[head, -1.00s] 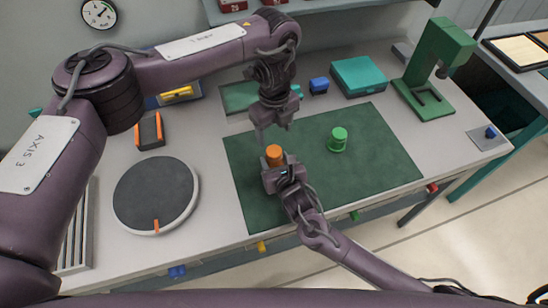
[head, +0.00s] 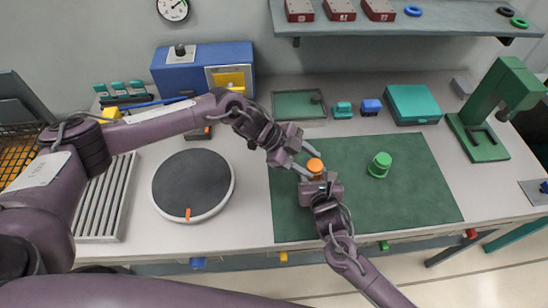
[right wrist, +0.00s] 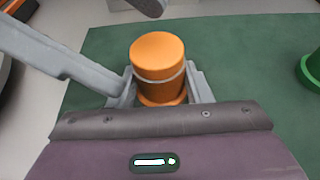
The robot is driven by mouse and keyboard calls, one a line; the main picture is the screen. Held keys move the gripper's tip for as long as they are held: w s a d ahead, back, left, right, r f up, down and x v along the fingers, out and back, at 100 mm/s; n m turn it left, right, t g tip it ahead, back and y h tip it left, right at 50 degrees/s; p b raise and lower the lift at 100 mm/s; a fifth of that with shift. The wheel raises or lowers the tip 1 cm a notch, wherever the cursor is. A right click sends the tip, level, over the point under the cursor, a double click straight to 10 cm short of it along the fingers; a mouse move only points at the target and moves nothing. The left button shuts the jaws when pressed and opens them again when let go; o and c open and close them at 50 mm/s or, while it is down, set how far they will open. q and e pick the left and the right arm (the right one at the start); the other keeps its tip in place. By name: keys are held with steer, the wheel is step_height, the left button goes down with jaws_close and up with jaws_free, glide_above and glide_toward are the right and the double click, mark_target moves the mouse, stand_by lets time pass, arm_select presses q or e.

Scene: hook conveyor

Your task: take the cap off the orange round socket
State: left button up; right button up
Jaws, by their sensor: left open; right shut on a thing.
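The orange round socket (right wrist: 163,97) stands upright with its orange cap (right wrist: 158,52) on top; a pale ring line shows between them. In the head view the cap (head: 315,164) is at the left part of the green mat (head: 400,205). My right gripper (head: 317,180) is shut on the socket low down, its jaws on either side in the right wrist view. My left gripper (head: 305,161) is open and comes from the left, fingers pointing at the cap. One left finger (right wrist: 60,68) passes left of the socket in the right wrist view; I cannot tell if it touches.
A green round piece (head: 380,166) stands on the mat to the right. A dark turntable (head: 193,182) lies left of the mat. The mat's right part is clear.

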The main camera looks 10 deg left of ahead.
mark_target(314, 164)
arm_select(q)
steer(key=s+a+n+t+h, duration=0.1)
steer(key=a+n+t+h, duration=0.25)
steer(key=a+n, duration=0.45)
arm_select(e)
steer(key=shift+s+f, duration=0.1)
arm_select(q)
steer(key=shift+m+y, duration=0.45)
steer(key=shift+m, duration=0.25)
steer(key=x, duration=1.1)
steer(key=shift+w, duration=0.15)
steer(key=shift+a, duration=0.1)
steer(key=c, duration=0.7)
steer(key=shift+r, duration=0.2)
steer(key=shift+c, duration=0.3)
steer(key=shift+r, duration=0.15)
steer(key=shift+r, duration=0.95)
